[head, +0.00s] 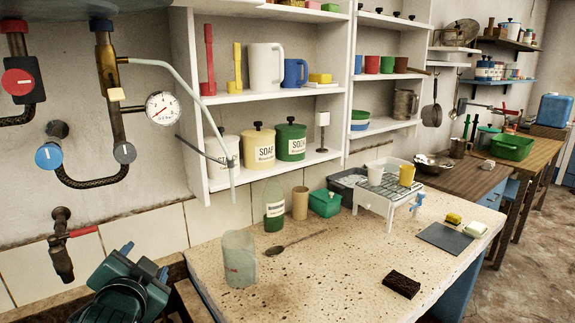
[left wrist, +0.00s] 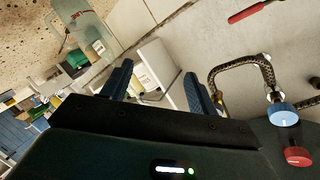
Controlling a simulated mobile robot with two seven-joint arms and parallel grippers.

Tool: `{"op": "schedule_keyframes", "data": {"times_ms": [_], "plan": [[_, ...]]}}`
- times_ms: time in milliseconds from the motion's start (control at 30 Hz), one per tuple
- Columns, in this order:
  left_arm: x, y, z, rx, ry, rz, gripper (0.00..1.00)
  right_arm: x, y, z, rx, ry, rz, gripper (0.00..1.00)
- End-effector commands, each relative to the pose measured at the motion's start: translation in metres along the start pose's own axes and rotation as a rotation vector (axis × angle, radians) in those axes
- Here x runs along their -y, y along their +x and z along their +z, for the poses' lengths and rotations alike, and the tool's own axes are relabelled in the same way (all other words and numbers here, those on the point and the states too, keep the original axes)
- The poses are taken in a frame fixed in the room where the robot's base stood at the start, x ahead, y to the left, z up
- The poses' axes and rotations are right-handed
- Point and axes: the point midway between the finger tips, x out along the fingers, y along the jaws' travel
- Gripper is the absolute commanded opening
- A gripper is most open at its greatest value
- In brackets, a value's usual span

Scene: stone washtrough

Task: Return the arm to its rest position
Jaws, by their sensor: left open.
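My left gripper (head: 145,262) is in the lower left of the head view, in front of the wall and left of the stone worktop (head: 320,262). Its two fingers stand apart in the left wrist view (left wrist: 158,84), with nothing held between them. A clear jug (head: 239,258) stands upright on the worktop, to the right of the gripper and apart from it. My right gripper is in neither view.
A wall tap (head: 62,245) and pipes with a pressure gauge (head: 163,108) are near my left gripper. White shelves (head: 265,98) hang above the worktop. A spoon (head: 295,243), a bottle (head: 274,207) and a dark sponge (head: 402,284) lie or stand on it. Its front middle is clear.

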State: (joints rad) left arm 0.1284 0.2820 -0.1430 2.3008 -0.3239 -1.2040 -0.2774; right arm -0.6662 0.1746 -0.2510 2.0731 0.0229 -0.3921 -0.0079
Motion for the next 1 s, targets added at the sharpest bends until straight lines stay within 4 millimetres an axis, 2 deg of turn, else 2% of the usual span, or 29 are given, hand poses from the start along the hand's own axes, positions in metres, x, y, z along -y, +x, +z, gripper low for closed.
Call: {"op": "schedule_keyframes", "data": {"times_ms": [33, 133, 200, 300, 400, 500, 633, 733, 1000], "plan": [[-0.039, 0.0, 0.019, 0.004, -0.017, 0.09, 0.59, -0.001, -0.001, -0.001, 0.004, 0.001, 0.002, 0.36], [-0.105, -0.009, 0.052, -0.002, -0.084, 0.241, 0.59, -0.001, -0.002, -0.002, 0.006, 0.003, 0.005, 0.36], [-0.148, -0.024, 0.075, 0.003, -0.149, 0.34, 0.59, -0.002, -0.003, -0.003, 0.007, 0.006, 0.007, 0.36], [-0.203, -0.055, 0.109, 0.026, -0.26, 0.464, 0.59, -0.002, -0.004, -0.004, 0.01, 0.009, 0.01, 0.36], [-0.244, -0.09, 0.138, 0.059, -0.376, 0.555, 0.59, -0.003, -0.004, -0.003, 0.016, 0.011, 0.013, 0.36], [-0.271, -0.121, 0.158, 0.091, -0.472, 0.61, 0.59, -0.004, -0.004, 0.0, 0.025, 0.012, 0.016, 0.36], [-0.287, -0.144, 0.172, 0.116, -0.549, 0.643, 0.59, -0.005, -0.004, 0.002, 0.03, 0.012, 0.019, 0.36], [-0.291, -0.15, 0.175, 0.122, -0.57, 0.65, 0.59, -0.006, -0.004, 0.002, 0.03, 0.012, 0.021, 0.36], [-0.291, -0.15, 0.175, 0.121, -0.57, 0.649, 0.59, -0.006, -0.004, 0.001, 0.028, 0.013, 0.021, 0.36]]}}
